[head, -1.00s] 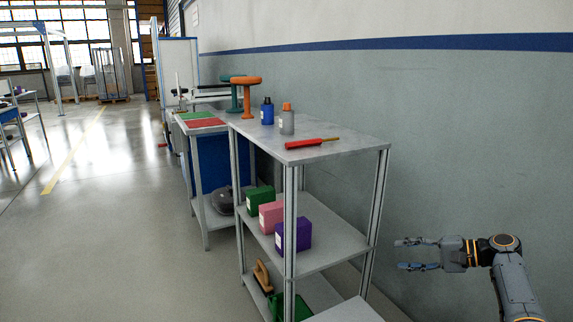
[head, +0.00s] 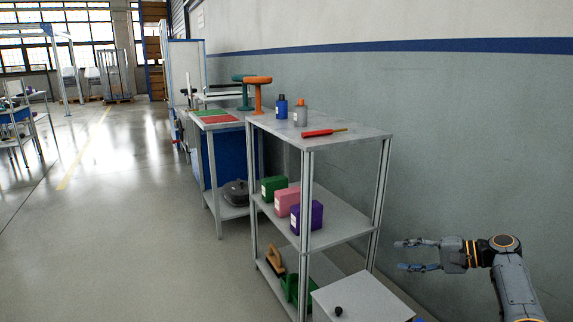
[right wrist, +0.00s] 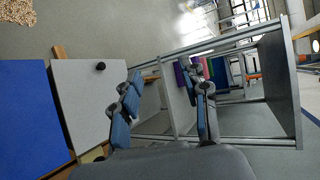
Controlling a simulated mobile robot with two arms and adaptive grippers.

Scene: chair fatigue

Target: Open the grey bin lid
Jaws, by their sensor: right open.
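The grey bin lid (head: 362,300) is a flat pale panel with a small black knob (head: 338,311), low at the bottom edge of the head view beside the shelf rack. It lies flat and looks shut. The lid also shows at the left of the right wrist view (right wrist: 88,108), with its knob (right wrist: 100,66) near the top. My right gripper (head: 400,256) is open and empty, above and to the right of the lid, apart from it. Its two fingers (right wrist: 160,72) point toward the rack in the wrist view. My left gripper is not in view.
A blue panel (right wrist: 32,110) lies beside the grey lid. The metal shelf rack (head: 350,140) holds bottles, a red screwdriver (head: 322,132) and coloured boxes. The wall (head: 470,130) runs along the right. Open floor (head: 130,230) lies to the left.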

